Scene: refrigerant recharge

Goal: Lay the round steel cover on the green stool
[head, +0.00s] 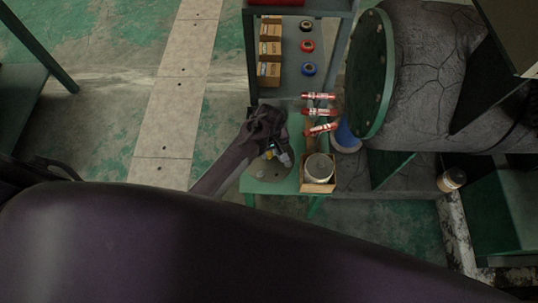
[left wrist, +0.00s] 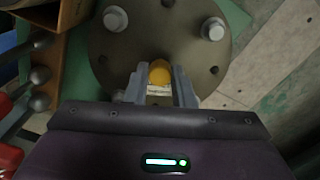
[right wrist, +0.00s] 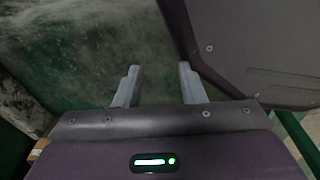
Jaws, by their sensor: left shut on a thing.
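In the head view the cover (head: 270,172) lies over the top of the green stool (head: 253,186), partly hidden by my gripper. I cannot tell whether it touches the stool. My left gripper (head: 281,155) points down over the cover. In the left wrist view its fingers (left wrist: 160,82) are closed around a yellow-topped piece at the cover. My right gripper (right wrist: 158,70) is open and empty, over a dark green surface; it is not seen in the head view.
A cardboard box with a round can (head: 318,168) stands at the stool's right edge. Several red-handled tools (head: 319,112) lie behind it. A shelf (head: 285,75) with boxes and tape rolls is at the back. A large flanged pipe (head: 372,75) stands at the right.

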